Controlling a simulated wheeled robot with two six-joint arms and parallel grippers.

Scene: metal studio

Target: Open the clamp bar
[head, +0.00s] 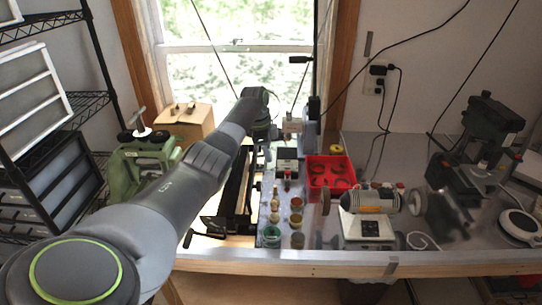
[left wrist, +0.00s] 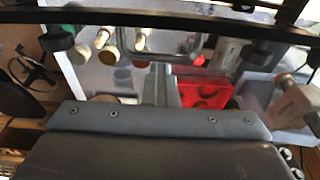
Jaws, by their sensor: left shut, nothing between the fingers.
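A long dark machine with parallel bars (head: 238,183) lies on the bench, running away from me, partly hidden behind my left arm. In the left wrist view a long black bar (left wrist: 190,24) crosses the top of the picture; it looks like the clamp bar, but I cannot be sure. My left gripper (head: 268,134) is at the far end of that machine, shut and empty, and largely hidden by its wrist. In the left wrist view its narrow shut fingers (left wrist: 160,82) point towards a bright U-shaped metal piece. I cannot tell whether they touch. My right gripper is out of view.
Right of the machine stand several small jars (head: 297,220) and a red bin (head: 331,172). A bench grinder (head: 372,199) and a dark drill press (head: 490,130) are farther right. A green machine (head: 143,163) and wire shelves are left. A window is behind.

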